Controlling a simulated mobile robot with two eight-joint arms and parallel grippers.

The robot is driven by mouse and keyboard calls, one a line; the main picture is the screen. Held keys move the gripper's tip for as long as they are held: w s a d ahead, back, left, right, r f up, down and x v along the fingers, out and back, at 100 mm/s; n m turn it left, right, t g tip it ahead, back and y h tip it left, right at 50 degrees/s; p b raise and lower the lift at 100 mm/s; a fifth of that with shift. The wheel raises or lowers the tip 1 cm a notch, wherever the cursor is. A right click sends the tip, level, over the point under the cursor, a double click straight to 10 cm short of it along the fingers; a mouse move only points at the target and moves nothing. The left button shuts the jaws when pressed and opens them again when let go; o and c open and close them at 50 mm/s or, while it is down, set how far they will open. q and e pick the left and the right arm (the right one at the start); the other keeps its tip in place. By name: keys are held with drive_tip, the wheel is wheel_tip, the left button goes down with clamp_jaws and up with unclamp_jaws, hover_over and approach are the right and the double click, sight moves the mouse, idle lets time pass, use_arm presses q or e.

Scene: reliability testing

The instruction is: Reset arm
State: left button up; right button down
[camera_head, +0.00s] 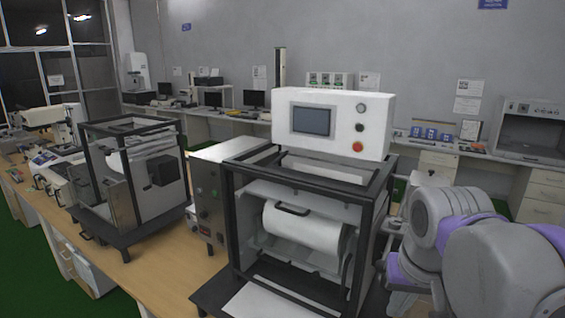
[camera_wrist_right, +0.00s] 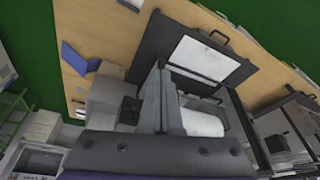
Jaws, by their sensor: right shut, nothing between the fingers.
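My right arm (camera_head: 470,245), grey with purple bands, comes in from the right in the head view, beside the drum machine. My right gripper (camera_wrist_right: 161,72) is shut and empty in the right wrist view, its fingers close together, pointing toward the machine. The drum machine (camera_head: 375,180) has a dark frame and a white control panel (camera_head: 330,122) with a screen and a red button. A white drum (camera_head: 305,235) with a dark handle sits inside; it also shows in the wrist view (camera_wrist_right: 203,122). Its front door (camera_head: 268,301) lies lowered. My left gripper is not in view.
A grey control box (camera_head: 205,205) stands left of the machine. A second framed device (camera_head: 110,200) is farther left on the wooden table (camera_head: 155,275). A white bench with instruments runs along the back wall. Green floor lies between the tables.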

drive_tip(key=s+f+n+t, duration=0.1)
drive_tip(key=s+f, duration=0.3)
drive_tip(key=f, duration=0.9)
drive_tip(key=s+a+f+n+t, duration=0.1)
drive_tip(key=s+f, duration=0.3)
drive_tip(key=f, duration=1)
drive_tip(key=shift+a+t, duration=0.15)
drive_tip(key=shift+t, duration=0.25)
drive_tip(key=shift+s, duration=0.1)
